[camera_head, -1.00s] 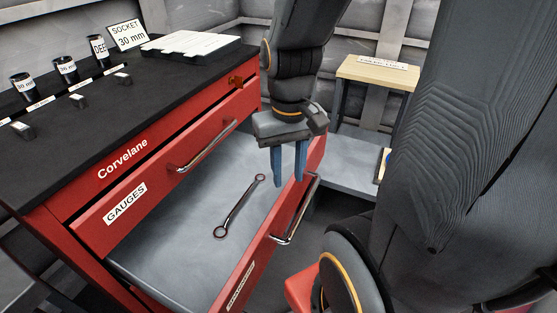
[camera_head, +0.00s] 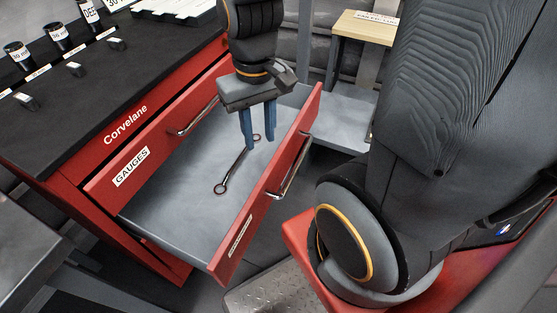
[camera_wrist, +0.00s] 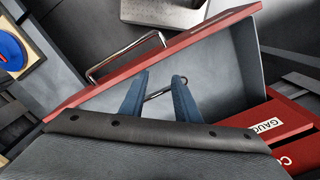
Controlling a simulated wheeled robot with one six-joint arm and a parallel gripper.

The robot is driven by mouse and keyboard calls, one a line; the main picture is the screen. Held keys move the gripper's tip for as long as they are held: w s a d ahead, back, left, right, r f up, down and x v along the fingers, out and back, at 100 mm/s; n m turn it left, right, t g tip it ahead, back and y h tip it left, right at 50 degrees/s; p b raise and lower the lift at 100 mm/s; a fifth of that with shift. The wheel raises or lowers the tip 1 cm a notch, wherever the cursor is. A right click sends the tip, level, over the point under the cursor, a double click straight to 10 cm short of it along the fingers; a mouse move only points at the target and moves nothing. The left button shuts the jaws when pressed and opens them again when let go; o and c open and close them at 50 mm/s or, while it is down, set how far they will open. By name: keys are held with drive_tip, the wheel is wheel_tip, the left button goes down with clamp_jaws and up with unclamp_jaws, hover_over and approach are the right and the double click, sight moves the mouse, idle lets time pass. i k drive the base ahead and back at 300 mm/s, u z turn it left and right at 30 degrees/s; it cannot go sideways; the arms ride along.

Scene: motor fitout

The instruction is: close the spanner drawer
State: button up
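The spanner drawer (camera_head: 165,225) is pulled far out of the red cabinet, below the drawer labelled GAUGES. Its red front has a chrome bar handle (camera_head: 291,168); the handle also shows in the wrist view (camera_wrist: 125,58). A ring spanner (camera_head: 234,172) lies on the grey drawer floor. My gripper (camera_head: 260,146) points down over the open drawer, behind its front panel and apart from the handle. Its two blue fingers are parted with nothing held between them. In the wrist view the spanner (camera_wrist: 160,92) shows partly, beyond the fingertips.
The GAUGES drawer (camera_head: 160,150) juts out slightly above. The black worktop (camera_head: 75,100) holds labelled sockets and small blocks. A wooden-topped stand (camera_head: 365,28) is at the back. A grey table edge (camera_head: 30,245) is at left.

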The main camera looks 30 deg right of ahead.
sight(178, 210)
drive_tip(key=z, duration=1.8)
drive_tip(key=k, duration=1.25)
drive_tip(key=u, duration=1.55)
drive_tip(key=i, duration=0.5)
drive_tip(key=u, duration=0.1)
